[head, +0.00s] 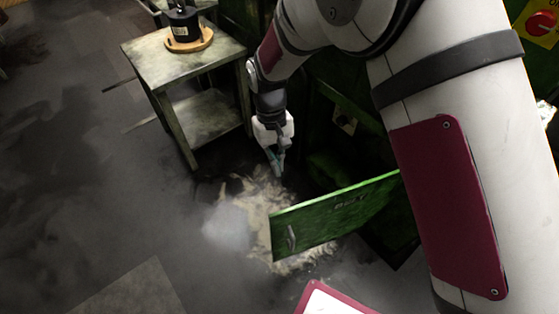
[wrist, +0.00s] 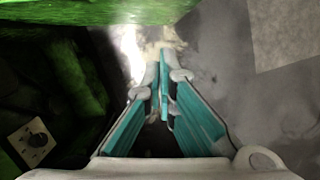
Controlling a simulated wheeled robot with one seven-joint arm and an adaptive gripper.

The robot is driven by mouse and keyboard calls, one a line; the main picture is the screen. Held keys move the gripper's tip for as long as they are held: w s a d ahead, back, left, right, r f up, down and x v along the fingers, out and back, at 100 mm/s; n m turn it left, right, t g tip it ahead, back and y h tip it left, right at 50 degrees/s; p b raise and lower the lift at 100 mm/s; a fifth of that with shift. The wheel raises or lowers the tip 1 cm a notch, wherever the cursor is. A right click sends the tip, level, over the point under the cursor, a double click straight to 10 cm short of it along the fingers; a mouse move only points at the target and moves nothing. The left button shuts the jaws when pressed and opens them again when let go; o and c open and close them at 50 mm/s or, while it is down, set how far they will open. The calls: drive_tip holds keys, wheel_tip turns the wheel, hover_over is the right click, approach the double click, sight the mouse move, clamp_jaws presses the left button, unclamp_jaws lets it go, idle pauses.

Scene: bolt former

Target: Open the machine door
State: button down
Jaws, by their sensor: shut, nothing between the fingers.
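The green machine door (head: 335,212) stands swung out from the green machine, with a small handle (head: 291,238) near its free edge. In the wrist view the green panel along the top (wrist: 100,10) appears to be this door. My gripper (head: 275,165) points down in the gap behind the door, near the machine's opening, and looks apart from the door. Its teal fingers (wrist: 160,75) are together with nothing between them. The door's hinge side is partly hidden by my arm in the head view.
The dark green machine body (head: 340,150) has a small switch plate (head: 345,122), also in the wrist view (wrist: 32,140). A metal side table (head: 185,60) with a black device on a round wooden base (head: 188,38) stands left. Open stained floor lies left of the door.

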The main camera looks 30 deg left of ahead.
drive_tip(key=s+d+f+b, duration=0.1)
drive_tip(key=s+d+f, duration=0.2)
drive_tip(key=f, duration=0.3)
drive_tip(key=shift+s+d+f, duration=0.15)
drive_tip(key=shift+s+d, duration=0.2)
drive_tip(key=shift+d, duration=0.3)
